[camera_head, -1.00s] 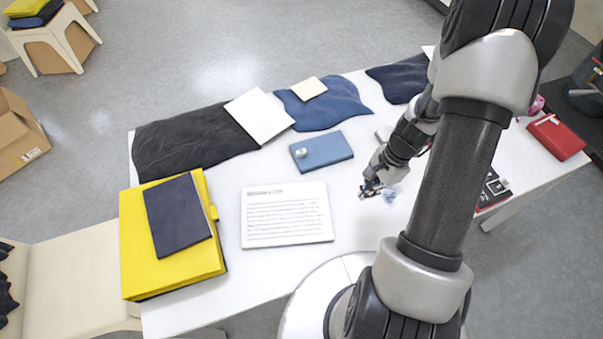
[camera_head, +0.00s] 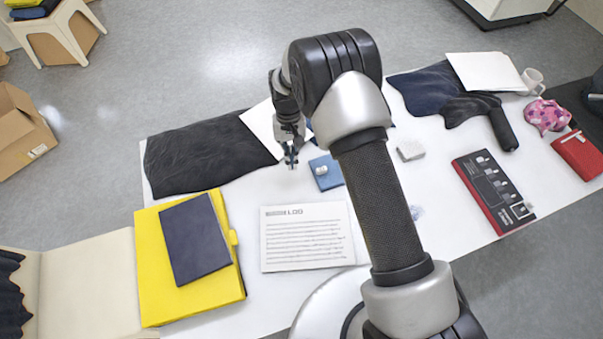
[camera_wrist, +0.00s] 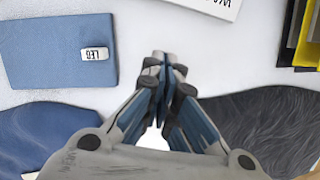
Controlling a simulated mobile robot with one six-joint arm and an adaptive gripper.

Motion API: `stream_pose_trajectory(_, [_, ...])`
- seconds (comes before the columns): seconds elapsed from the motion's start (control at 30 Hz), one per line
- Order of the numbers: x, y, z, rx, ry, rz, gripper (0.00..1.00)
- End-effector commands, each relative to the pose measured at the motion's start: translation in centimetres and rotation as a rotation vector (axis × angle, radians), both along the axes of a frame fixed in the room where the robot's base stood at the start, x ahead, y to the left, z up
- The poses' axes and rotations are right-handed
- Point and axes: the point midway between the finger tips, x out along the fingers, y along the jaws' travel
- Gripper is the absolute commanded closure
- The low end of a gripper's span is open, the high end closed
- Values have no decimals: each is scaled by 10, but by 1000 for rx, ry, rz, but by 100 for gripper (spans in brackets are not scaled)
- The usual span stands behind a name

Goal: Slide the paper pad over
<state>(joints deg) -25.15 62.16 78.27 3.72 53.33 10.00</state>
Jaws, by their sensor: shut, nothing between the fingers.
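The white paper pad (camera_head: 307,240), with a heading ending in LOG and rows of printed lines, lies flat on the white table in the head view, right of the yellow folder. A corner of a white lettered pad (camera_wrist: 212,4), likely the same one, shows at the top edge of the wrist view. My gripper (camera_head: 291,162) is beyond the pad's far edge and apart from it, left of the blue notebook. In the wrist view my gripper (camera_wrist: 163,58) has its fingertips together, empty, over bare table. Its height above the table is hard to tell.
The blue notebook (camera_head: 326,173) bears a small light item (camera_wrist: 95,54). The yellow folder (camera_head: 180,303) carries a dark notebook (camera_head: 194,240). Black cloth (camera_head: 205,152) lies at the back left. A red-black box (camera_head: 492,190) and a grey block (camera_head: 410,150) are to the right.

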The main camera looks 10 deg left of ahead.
Motion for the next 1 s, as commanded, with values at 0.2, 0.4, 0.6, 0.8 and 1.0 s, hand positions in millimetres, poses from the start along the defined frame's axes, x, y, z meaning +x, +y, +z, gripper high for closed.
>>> stream_pose_trajectory(0.2, [-10, -3, -38, -2, 5, -3, 100])
stream_pose_trajectory(0.4, [-20, -5, -81, -1, 4, -4, 100])
stream_pose_trajectory(0.6, [-41, -10, -93, -1, 4, -4, 100])
stream_pose_trajectory(0.8, [-58, -14, -93, 0, 1, -5, 100])
stream_pose_trajectory(1.0, [-62, -15, -93, 0, 1, -5, 100])
